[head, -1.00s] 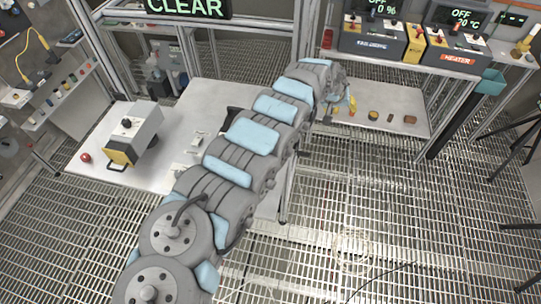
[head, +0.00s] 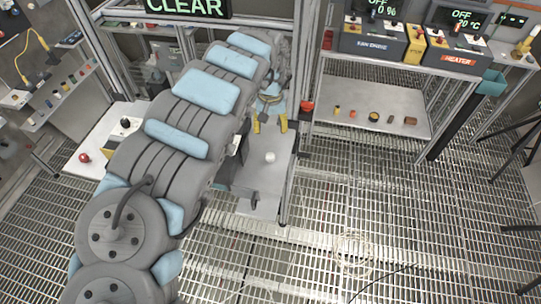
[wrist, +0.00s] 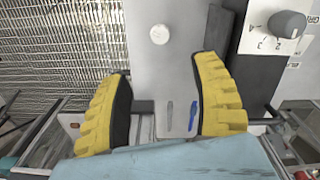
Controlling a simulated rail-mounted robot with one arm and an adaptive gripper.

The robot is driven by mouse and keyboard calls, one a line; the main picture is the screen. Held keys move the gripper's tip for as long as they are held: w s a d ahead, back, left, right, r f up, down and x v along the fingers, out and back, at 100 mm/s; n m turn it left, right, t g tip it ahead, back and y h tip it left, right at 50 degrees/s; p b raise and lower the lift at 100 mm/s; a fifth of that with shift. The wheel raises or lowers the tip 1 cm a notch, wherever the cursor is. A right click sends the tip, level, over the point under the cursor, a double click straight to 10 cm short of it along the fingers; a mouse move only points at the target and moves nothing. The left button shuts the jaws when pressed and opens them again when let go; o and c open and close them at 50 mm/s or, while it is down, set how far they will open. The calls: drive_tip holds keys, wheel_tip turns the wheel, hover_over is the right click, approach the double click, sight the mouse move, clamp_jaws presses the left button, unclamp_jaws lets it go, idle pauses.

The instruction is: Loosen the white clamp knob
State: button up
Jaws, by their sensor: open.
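The white clamp knob (head: 269,157) is a small round knob on a grey plate at the right end of the work table. In the wrist view the knob (wrist: 158,34) is near the top, beyond the fingertips. My gripper (head: 270,123) has yellow fingers with dark inner pads. They are spread apart behind the knob in the head view, with nothing between them. In the wrist view my gripper (wrist: 163,70) frames the grey plate (wrist: 172,75), which has two slots, one showing blue. The fingers do not touch the knob. My arm hides much of the table.
A dark-knobbed dial (wrist: 288,24) with numbers stands right of the plate in the wrist view. An upright metal post (head: 296,150) stands just right of the knob. A shelf with several small parts (head: 374,117) is farther right.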

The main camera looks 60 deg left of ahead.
sight(270, 155)
drive_tip(key=shift+f+p, duration=0.65)
drive_tip(key=shift+f, duration=6.6)
clamp_jaws()
